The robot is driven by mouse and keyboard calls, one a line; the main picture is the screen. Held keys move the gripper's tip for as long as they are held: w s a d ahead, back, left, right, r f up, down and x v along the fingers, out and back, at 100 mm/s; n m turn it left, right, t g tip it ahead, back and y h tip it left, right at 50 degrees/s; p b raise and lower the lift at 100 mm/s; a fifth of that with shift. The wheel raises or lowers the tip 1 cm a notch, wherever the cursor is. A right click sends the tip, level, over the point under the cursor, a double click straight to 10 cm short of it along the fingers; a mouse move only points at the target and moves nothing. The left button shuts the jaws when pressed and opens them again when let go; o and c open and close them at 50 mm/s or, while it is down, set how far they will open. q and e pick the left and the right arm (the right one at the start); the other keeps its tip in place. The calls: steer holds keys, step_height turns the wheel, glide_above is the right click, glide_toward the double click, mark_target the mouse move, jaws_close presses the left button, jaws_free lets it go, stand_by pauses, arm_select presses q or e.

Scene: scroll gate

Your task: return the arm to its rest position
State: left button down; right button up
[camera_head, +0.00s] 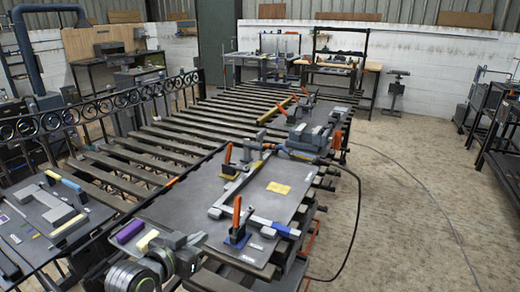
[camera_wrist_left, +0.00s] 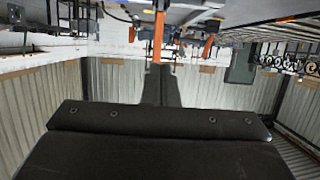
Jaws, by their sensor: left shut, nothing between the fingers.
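My left gripper (camera_head: 190,246) shows at the bottom of the head view, left of centre, with my round grey arm joints beside it. It is shut and empty, over or near the front corner of the dark work table (camera_head: 195,205). In the left wrist view the scene appears upside down, and a large black part of my gripper fills the lower half. My right gripper is not in view.

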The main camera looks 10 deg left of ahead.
arm_select(q)
steer(key=s+a+f+n+g+y, duration=0.1)
steer(key=s+a+f+g+y, duration=0.15)
steer(key=s+f, duration=0.45)
steer(key=s+a+f+n+g+y, duration=0.1)
steer(key=s+a+f+g, duration=0.15)
steer(key=s+f, duration=0.45)
steer(key=s+a+f+n+g+y, duration=0.1)
steer(key=s+a+f+g, duration=0.1)
steer(key=s, duration=0.7)
steer(key=s+a+f+n+g+y, duration=0.1)
steer(key=s+a+f+g+y, duration=0.15)
steer(key=s, duration=0.55)
step_height(320, 180, down, 26)
steer(key=s+a+g+h, duration=0.1)
steer(key=a+g, duration=0.1)
steer(key=s+d+f, duration=0.1)
steer(key=s+f, duration=1.3)
steer(key=shift+s+d+g, duration=0.25)
steer(key=shift+g, duration=0.1)
